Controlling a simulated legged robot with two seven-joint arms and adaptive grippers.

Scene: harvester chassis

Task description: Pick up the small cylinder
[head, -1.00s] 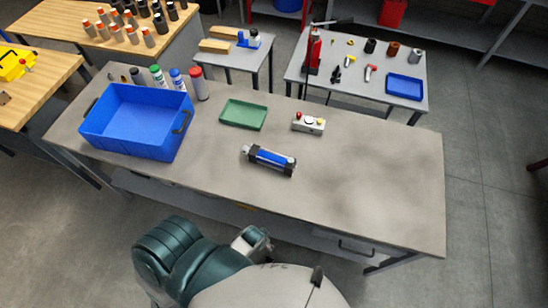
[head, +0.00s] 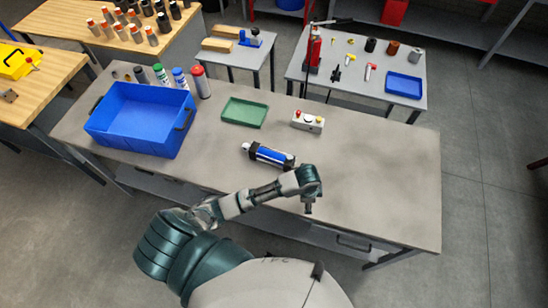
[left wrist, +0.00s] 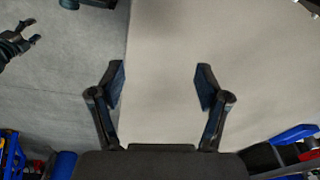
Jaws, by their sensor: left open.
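The small cylinder (head: 271,156) is blue with dark end blocks and a bright rod end. It lies on its side on the grey workbench (head: 375,190), near the middle, in the head view. My left gripper (head: 308,209) hangs just in front of the cylinder and to its right, apart from it, over the bench's front part. In the left wrist view the left gripper (left wrist: 160,80) is open and empty, with bare bench and floor beyond its fingers. I cannot make out the cylinder there. A dark claw-like shape (left wrist: 18,42) at the left may be my right gripper; its state is unclear.
A blue bin (head: 140,120) stands at the bench's left, with several bottles behind it. A green tray (head: 244,112) and a white button box (head: 308,121) lie behind the cylinder. The bench's right part is clear. Other tables stand behind.

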